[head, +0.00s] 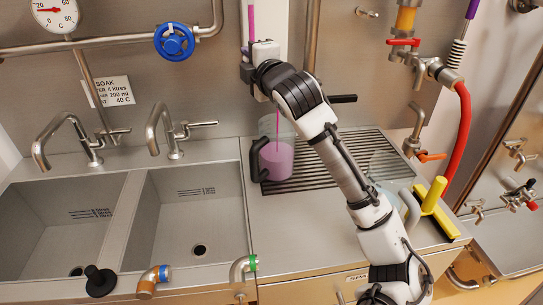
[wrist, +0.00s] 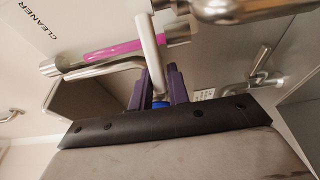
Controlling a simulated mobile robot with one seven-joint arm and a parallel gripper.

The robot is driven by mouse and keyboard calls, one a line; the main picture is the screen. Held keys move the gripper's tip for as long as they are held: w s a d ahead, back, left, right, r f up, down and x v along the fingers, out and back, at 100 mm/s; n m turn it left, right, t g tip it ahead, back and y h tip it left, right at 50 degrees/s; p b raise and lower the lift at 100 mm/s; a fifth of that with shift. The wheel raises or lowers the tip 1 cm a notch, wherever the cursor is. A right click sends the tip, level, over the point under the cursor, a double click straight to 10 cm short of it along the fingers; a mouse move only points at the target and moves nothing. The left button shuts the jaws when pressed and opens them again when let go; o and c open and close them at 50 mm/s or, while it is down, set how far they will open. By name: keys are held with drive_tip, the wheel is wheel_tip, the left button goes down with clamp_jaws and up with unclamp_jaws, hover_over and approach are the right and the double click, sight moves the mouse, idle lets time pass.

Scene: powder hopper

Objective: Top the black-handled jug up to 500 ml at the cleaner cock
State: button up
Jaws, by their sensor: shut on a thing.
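The black-handled jug (head: 278,164) stands upright on the ribbed drainer, its black handle (head: 256,160) to the left. Pink liquid fills its lower part, and a thin pink stream (head: 277,125) falls into it from above. I cannot read its level against a mark. The cleaner cock shows in the wrist view by its pink sight tube (wrist: 112,50), beside the word CLEANER, and in the head view the pink tube (head: 251,20) rises above my wrist. My gripper (wrist: 159,92) is shut on the cock's pale lever (wrist: 150,42). My wrist hides the spout in the head view.
A second clear jug (head: 388,165) stands right on the drainer (head: 335,160). A yellow-handled squeegee (head: 434,194) lies at the counter's right. Two sinks with swan-neck taps fill the left. A red hose (head: 463,130) hangs at right; a blue handwheel (head: 174,42) sits on the wall pipe.

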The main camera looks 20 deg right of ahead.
idle(0.4)
drive_tip(key=shift+w, duration=0.75)
drive_tip(key=shift+w, duration=0.75)
drive_tip(key=shift+w+d, duration=0.15)
drive_tip(key=shift+w, duration=0.25)
